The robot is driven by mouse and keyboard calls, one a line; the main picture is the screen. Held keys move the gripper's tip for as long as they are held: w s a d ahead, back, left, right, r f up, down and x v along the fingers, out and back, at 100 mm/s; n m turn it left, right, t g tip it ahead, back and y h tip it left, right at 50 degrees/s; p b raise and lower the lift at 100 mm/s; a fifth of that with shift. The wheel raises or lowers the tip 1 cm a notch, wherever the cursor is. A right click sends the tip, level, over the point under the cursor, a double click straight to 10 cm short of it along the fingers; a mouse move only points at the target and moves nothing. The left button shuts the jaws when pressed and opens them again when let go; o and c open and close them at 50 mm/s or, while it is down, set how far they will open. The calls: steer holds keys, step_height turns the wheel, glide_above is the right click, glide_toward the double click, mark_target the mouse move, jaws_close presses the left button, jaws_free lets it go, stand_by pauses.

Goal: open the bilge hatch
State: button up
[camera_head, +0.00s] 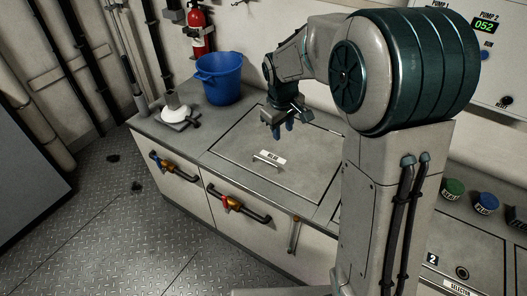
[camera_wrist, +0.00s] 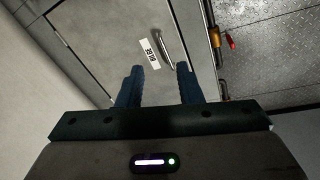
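The bilge hatch (camera_head: 232,151) is a grey square panel set in the counter top, lying closed. It has a metal bar handle (camera_head: 268,160) and a white label (camera_head: 273,157) beside it. In the wrist view the hatch (camera_wrist: 105,40) fills the upper left, with the handle (camera_wrist: 162,47) and label (camera_wrist: 149,54) beyond the fingertips. My gripper (camera_head: 283,128) is above the far part of the hatch, apart from the handle. Its two blue fingers are spread with nothing between them in the wrist view (camera_wrist: 158,70).
Pipes with a blue valve (camera_head: 168,165) and a red valve (camera_head: 226,202) run along the counter front. The floor (camera_head: 110,230) at left is open.

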mark_target(264, 161)
steer(key=w+a+f+n, duration=0.3)
steer(key=w+a+f, duration=0.3)
steer(key=w+f, duration=0.3)
steer(key=f, duration=0.4)
steer(key=d+f, duration=0.1)
steer(key=f, duration=0.4)
steer(key=w+f, duration=0.1)
steer(key=f, duration=0.4)
steer(key=shift+d, duration=0.15)
steer(key=shift+r, duration=0.1)
jaws_close()
